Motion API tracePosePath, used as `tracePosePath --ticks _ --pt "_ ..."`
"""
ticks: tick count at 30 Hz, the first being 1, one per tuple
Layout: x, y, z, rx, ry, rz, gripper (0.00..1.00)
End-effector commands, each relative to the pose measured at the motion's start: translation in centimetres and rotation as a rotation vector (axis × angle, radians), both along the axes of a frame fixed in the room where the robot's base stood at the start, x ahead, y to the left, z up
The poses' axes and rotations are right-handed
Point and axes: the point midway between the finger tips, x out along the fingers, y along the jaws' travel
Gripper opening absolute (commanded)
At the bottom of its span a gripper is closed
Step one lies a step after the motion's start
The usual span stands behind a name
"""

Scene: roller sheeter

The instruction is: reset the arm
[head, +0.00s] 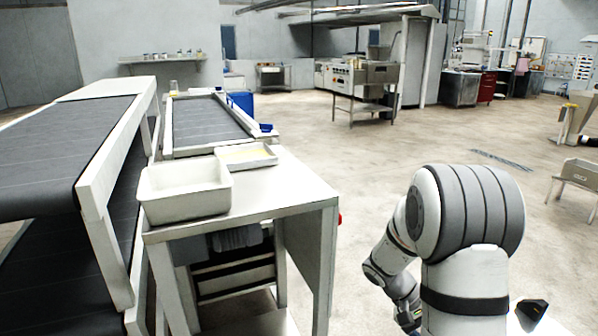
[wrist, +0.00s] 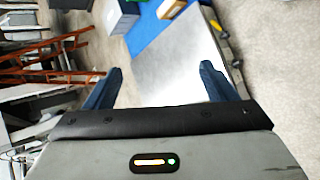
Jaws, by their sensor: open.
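My gripper (wrist: 160,82) shows in the wrist view with its two dark blue fingers wide apart and nothing between them. Beyond the fingers, a pale flat surface (wrist: 178,65) and a blue area (wrist: 160,32) show, well apart from them. In the head view my white and grey arm stands at the lower right, folded, over bare floor. The gripper itself cannot be made out clearly there; a small dark part of it may show at the bottom right. The arm is apart from the white table (head: 290,185) on the left.
The dark-belted sheeter (head: 60,150) runs along the left. A steel stand (head: 366,85) is at the back. The floor (head: 400,140) in the middle is clear. Orange rails (wrist: 60,75) show in the wrist view.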

Motion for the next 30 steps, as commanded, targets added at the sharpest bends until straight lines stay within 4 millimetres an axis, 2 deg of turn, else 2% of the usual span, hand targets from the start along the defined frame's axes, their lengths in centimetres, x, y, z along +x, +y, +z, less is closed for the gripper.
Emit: tracePosePath --ticks 1,3,12,18,24,30 --pt "-0.9 1.0 3.3 0.051 -0.030 0.000 0.78" --pt "-2.2 2.5 6.0 0.126 -0.063 0.004 0.78" --pt "-7.5 8.9 16.1 0.437 -0.243 0.074 0.78" --pt "-10.8 13.0 21.7 0.619 -0.390 0.163 0.78" --pt "-12.8 15.7 24.9 0.731 -0.500 0.238 0.78" --pt "-13.4 16.5 25.5 0.764 -0.536 0.265 0.78"
